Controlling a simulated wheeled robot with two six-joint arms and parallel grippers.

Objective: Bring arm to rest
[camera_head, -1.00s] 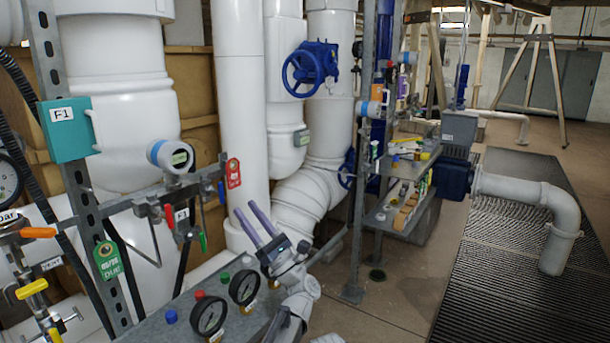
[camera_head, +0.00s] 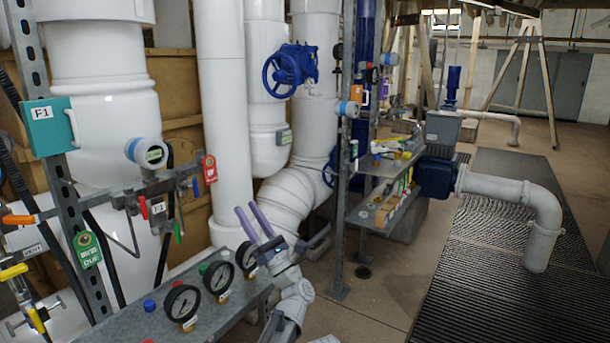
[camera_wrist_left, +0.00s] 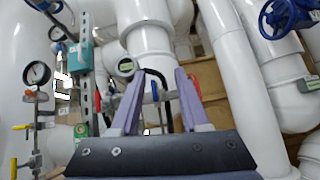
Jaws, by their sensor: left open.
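My left gripper (camera_head: 252,220) is in the lower middle of the head view, at the right end of the grey gauge panel. Its two purple fingers point up and to the left, apart, with nothing between them. In the left wrist view the open fingers (camera_wrist_left: 154,95) point toward the white pipes and the small valve manifold. The fingers appear clear of the pipes. My right gripper does not show in either view.
A grey panel (camera_head: 150,322) with several gauges lies below the gripper. White pipes (camera_head: 224,120) stand behind it, with a blue handwheel (camera_head: 290,70). A metal shelf (camera_head: 388,165) stands to the right. Open floor (camera_head: 385,290) lies at the lower right.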

